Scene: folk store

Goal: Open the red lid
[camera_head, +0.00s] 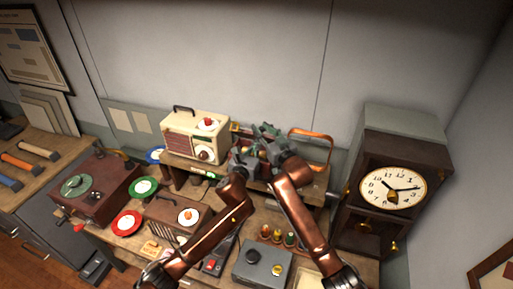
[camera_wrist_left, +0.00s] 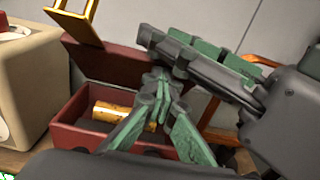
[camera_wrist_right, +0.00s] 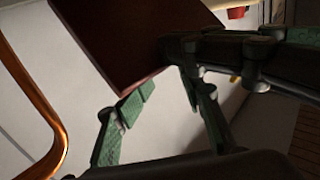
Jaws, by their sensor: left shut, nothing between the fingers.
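The red box (camera_wrist_left: 72,138) is seen in the left wrist view, with its red lid (camera_wrist_left: 108,66) raised and tilted back. A gold handle (camera_wrist_left: 92,14) stands at the lid's top. A gold cylinder (camera_wrist_left: 112,112) lies inside the box. My left gripper (camera_wrist_left: 160,78) is shut and empty, in front of the open box. My right gripper (camera_wrist_right: 166,84) is open beside the lid (camera_wrist_right: 125,38) in the right wrist view; I cannot tell whether it touches. In the head view, both grippers crowd together and largely hide the box.
A cream radio (camera_head: 190,135) stands left of the box on the raised shelf. An orange looped frame (camera_head: 312,134) stands to the right, and a tall clock (camera_head: 391,187) stands farther right. A grey metal box (camera_head: 262,262) and small bottles (camera_head: 277,236) occupy the bench below.

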